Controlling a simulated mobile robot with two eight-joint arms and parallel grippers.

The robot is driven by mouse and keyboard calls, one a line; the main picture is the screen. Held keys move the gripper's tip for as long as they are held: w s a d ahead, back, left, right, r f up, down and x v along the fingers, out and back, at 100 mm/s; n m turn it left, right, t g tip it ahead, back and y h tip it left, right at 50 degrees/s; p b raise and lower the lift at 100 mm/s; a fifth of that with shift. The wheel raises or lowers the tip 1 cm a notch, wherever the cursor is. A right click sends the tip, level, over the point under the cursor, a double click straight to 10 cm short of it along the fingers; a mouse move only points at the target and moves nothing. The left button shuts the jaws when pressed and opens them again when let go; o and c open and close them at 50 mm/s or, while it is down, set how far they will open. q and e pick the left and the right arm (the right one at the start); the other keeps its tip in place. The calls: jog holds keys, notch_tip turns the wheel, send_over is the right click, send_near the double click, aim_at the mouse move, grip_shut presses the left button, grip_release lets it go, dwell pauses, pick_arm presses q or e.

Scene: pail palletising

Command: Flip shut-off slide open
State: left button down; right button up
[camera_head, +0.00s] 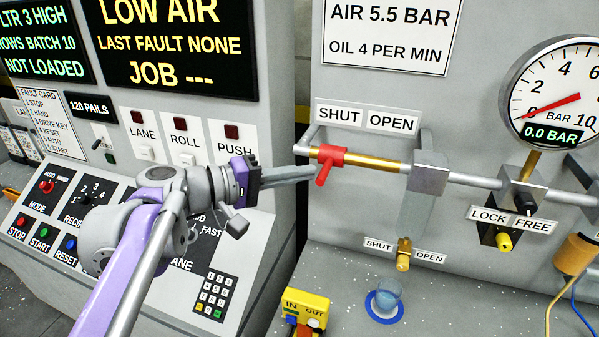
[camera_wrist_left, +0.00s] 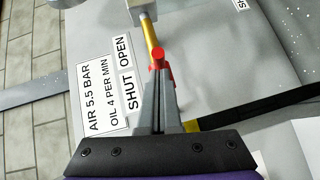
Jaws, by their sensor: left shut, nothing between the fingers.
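The shut-off slide is a red collar with a short handle (camera_head: 328,160) on a brass rod (camera_head: 377,163). It sits at the left end of the rod, under the SHUT label (camera_head: 339,116); the OPEN label (camera_head: 391,122) is to its right. My left gripper (camera_head: 308,172) is shut and empty. Its fingertips are just left of the red slide, at or close to it; I cannot tell whether they touch. In the left wrist view the red slide (camera_wrist_left: 158,58) shows right at the tips of the closed fingers (camera_wrist_left: 160,80). My right gripper is not in view.
A gauge (camera_head: 552,97) at the right reads 0.0 BAR. Below it is a LOCK/FREE yellow knob (camera_head: 504,241). A brass knob (camera_head: 403,254) sits between smaller SHUT and OPEN labels. A blue cup (camera_head: 387,298) and a yellow IN/OUT block (camera_head: 304,311) stand lower down. A control console (camera_head: 245,290) is at left.

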pick_arm(q)
jog(key=shift+d, duration=0.1)
jog(key=s+d+p, duration=0.1)
jog(key=s+d, duration=0.2)
jog(key=d, duration=0.5)
jog(key=shift+d, duration=0.4)
pick_arm(e)
jog(key=shift+w+r, duration=0.25)
jog(key=shift+r, duration=0.25)
jog(key=shift+w+r, duration=0.2)
jog(key=shift+r, duration=0.3)
jog(key=shift+a, duration=0.1)
